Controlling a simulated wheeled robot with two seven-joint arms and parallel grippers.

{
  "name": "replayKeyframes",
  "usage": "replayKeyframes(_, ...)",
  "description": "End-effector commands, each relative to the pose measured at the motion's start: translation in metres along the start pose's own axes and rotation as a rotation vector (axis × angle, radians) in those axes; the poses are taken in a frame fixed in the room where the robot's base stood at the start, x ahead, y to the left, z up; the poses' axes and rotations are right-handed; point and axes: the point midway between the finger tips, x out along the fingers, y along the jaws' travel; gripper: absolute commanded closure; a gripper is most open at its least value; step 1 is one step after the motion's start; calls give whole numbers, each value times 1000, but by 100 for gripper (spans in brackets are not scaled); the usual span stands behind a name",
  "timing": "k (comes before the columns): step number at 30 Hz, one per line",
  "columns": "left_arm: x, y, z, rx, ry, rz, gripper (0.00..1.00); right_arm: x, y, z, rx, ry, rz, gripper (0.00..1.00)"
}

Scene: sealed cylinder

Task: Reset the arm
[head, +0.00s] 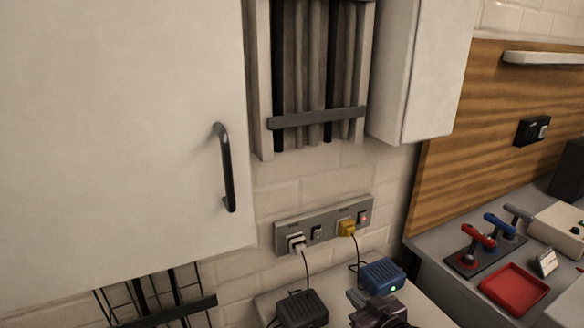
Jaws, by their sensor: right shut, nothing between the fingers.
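My right gripper (358,300) shows at the bottom edge, right of centre, as a dark body with a grey tip pointing up and left. It is shut and empty. It is in front of the counter (338,277), close to a blue box with a green light (382,273); I cannot tell whether they touch. The rest of my right arm is cut off by the lower edge. My left gripper is out of view. No sealed cylinder can be made out.
A white cabinet door (110,120) with a black handle (226,168) fills the left. A socket panel (324,224) has two plugs with cables. A black box (302,309) stands on the counter. Levers (478,240) and a red tray (514,289) are at right.

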Motion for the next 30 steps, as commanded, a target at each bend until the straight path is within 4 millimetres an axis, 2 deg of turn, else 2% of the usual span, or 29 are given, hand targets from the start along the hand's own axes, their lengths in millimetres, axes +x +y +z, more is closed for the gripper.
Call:
replayKeyframes(2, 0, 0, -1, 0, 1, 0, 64, -16, -8, 18, 3, -109, 45, 100)
replayKeyframes(6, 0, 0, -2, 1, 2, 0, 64, -59, -19, 54, 14, -368, 131, 100)
replayKeyframes(9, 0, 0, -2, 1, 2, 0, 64, -89, -26, 71, 26, -517, 159, 100)
replayKeyframes(15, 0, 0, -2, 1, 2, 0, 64, -138, -39, 92, 57, -732, 174, 100)
replayKeyframes(25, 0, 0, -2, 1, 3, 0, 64, -208, -62, 107, 115, -1002, 149, 100)
replayKeyframes(26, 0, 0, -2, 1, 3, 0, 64, -215, -64, 108, 121, -1026, 144, 100)
replayKeyframes(30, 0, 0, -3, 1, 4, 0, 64, -193, -61, 142, 117, -1032, 143, 100)
